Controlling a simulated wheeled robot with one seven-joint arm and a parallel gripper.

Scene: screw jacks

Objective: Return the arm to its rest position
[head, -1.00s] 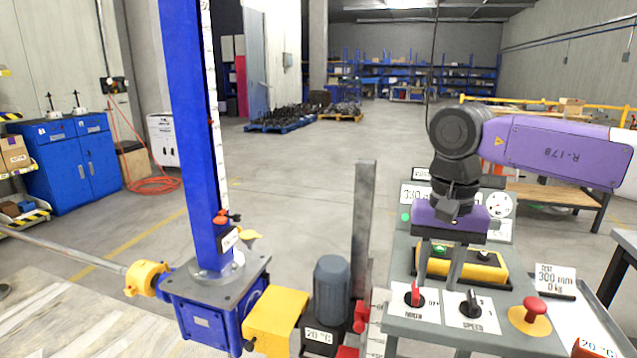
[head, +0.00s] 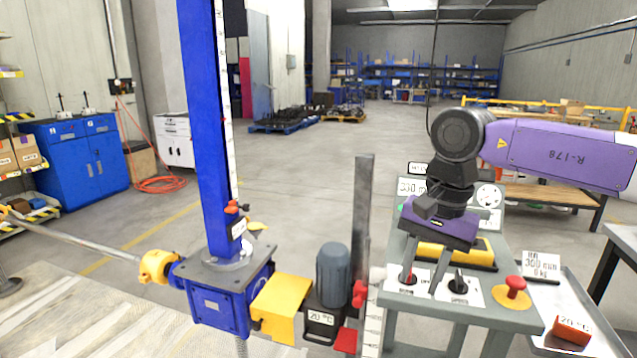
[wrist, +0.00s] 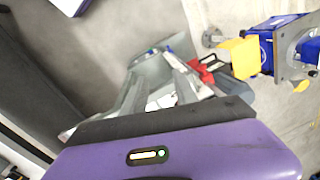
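My gripper (head: 420,288) hangs from my purple arm at the right of the head view, above the grey control console (head: 395,322). Its two grey fingers stand apart with nothing seen between them, and they hide part of the console top. In the wrist view, the fingers (wrist: 155,68) reach out past the purple gripper body. The blue screw jack (head: 215,300) with its tall blue column stands left of the console, apart from my gripper. Its yellow coupling cover (head: 280,308) and grey motor (head: 333,275) sit between them.
The console carries a red stop button (head: 515,286), dark switches, a yellow box (head: 455,253) and a gauge. A grey upright post (head: 363,215) rises beside the motor. A workbench (head: 550,190) stands behind my arm. Open floor lies behind the jack, towards blue shelves.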

